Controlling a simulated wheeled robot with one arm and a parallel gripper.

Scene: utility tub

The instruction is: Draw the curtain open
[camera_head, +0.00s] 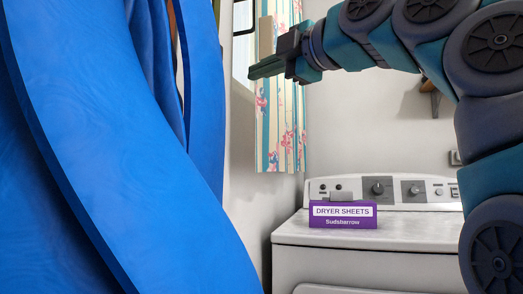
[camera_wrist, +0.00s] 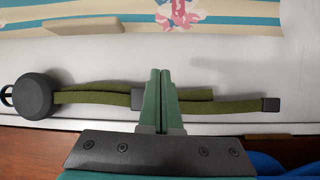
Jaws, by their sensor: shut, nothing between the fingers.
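The curtain (camera_head: 280,125) hangs at the window with yellow, white and teal stripes and pink flowers. Its striped edge also shows along the top of the wrist view (camera_wrist: 225,12). A tan bar (camera_head: 265,38) stands upright at the curtain's left edge; it also shows in the wrist view (camera_wrist: 82,27). My gripper (camera_head: 252,72) is level, pointing left in front of the curtain below the bar. In the wrist view its green fingers (camera_wrist: 160,75) are together and empty, apart from the bar and the curtain.
Large blue sheet-like folds (camera_head: 100,150) fill the left. An olive strap (camera_wrist: 90,97) with a round dark piece (camera_wrist: 35,96) lies behind my fingers; contact cannot be told. A white appliance (camera_head: 370,240) carries a purple dryer sheets box (camera_head: 342,214).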

